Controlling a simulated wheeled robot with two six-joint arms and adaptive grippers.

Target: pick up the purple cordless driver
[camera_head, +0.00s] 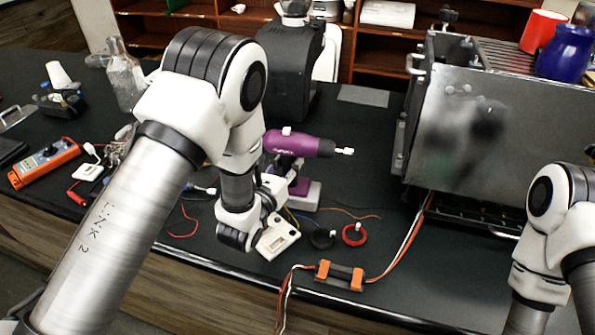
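The purple cordless driver (301,144) stands upright on the black bench, its body level and its white-tipped nose pointing right. Its grey foot (308,196) rests on the bench top. My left gripper (279,184) is low at the left side of the driver's handle, mostly hidden behind my own wrist. I cannot tell whether its fingers touch the handle or whether they are open or shut. My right arm shows at the lower right edge, and its gripper is out of the picture.
A large metal brewer housing (480,140) stands at the right. A black grinder (290,70) stands behind the driver. An orange multimeter (43,163) and a glass bottle (123,75) are at the left. A red ring (354,235), loose wires and an orange connector (339,275) lie in front.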

